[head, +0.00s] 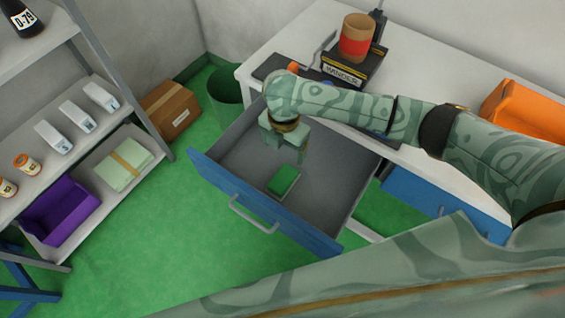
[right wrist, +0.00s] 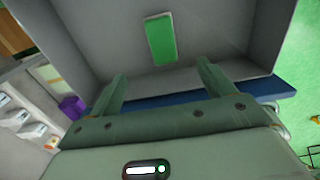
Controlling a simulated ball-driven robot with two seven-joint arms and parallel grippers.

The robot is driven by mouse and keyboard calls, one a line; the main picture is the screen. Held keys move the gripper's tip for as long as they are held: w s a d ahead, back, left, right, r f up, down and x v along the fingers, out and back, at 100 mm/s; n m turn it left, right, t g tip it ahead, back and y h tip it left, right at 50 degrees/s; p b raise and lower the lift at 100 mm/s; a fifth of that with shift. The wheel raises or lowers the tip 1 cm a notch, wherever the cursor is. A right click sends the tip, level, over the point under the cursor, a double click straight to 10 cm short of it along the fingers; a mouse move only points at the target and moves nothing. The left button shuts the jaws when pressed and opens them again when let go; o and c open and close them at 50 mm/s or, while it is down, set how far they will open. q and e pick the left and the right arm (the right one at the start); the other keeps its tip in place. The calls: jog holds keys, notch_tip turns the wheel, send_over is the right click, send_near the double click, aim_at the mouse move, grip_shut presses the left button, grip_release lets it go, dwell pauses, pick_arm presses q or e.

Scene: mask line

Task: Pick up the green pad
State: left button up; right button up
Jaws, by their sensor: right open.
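The green pad (head: 284,180) is a small rectangular block lying on the grey floor of the open drawer (head: 335,190). My right gripper (head: 287,150) is inside the drawer opening, above and just behind the pad in the head view. In the right wrist view, the green pad (right wrist: 160,40) lies beyond the fingers, apart from them. The right gripper's two fingers (right wrist: 163,82) are spread with nothing between them. My left gripper is not in view.
The drawer's blue front (head: 262,207) with its handle faces the open green floor. The white table (head: 320,20) behind holds a label box (head: 352,68), a brown and red cup (head: 357,38) and an orange bin (head: 525,108). A shelf (head: 60,130) stands at left.

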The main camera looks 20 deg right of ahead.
jog(key=b, duration=0.3)
send_over(284, 177)
notch_tip(284, 177, down, 6)
jog(key=shift+a+f, duration=0.1)
jog(key=shift+f, duration=0.15)
notch_tip(284, 177, down, 3)
jog(key=shift+w+f+b, duration=0.15)
jog(key=shift+b, duration=0.85)
jog(key=shift+f+b, duration=0.45)
jog(key=shift+f, duration=0.25)
notch_tip(284, 177, down, 5)
jog(key=b, duration=0.3)
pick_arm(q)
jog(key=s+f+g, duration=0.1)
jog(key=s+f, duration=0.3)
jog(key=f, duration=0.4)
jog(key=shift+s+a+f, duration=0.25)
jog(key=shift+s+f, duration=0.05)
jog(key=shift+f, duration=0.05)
pick_arm(e)
jog(key=shift+r, duration=0.15)
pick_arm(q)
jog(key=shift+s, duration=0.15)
pick_arm(e)
jog(key=c, duration=1.1)
